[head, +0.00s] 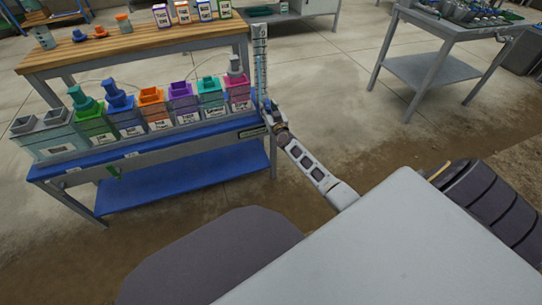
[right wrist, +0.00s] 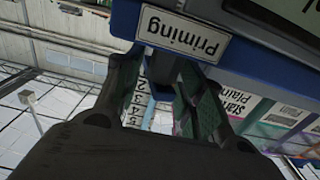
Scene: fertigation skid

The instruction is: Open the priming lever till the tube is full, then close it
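The clear upright tube (head: 260,62) with a scale stands at the right end of the blue-topped bench. Its fill level is too small to read. Part of its numbered scale shows between my fingers in the right wrist view (right wrist: 139,103). A white "Priming" label (right wrist: 183,33) is on the bench edge, upside down in that view. My right gripper (head: 270,112) is at this bench corner, just below the tube. In the right wrist view its fingers (right wrist: 158,75) are apart, with a small dark blue part between them. I cannot clearly make out the priming lever. My left gripper is not in view.
Several coloured, labelled containers (head: 158,109) stand in a row on the blue bench (head: 150,148), left of the tube. A wooden-topped table (head: 120,42) stands behind. Another table (head: 440,70) is at the upper right. Open floor (head: 330,90) lies between.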

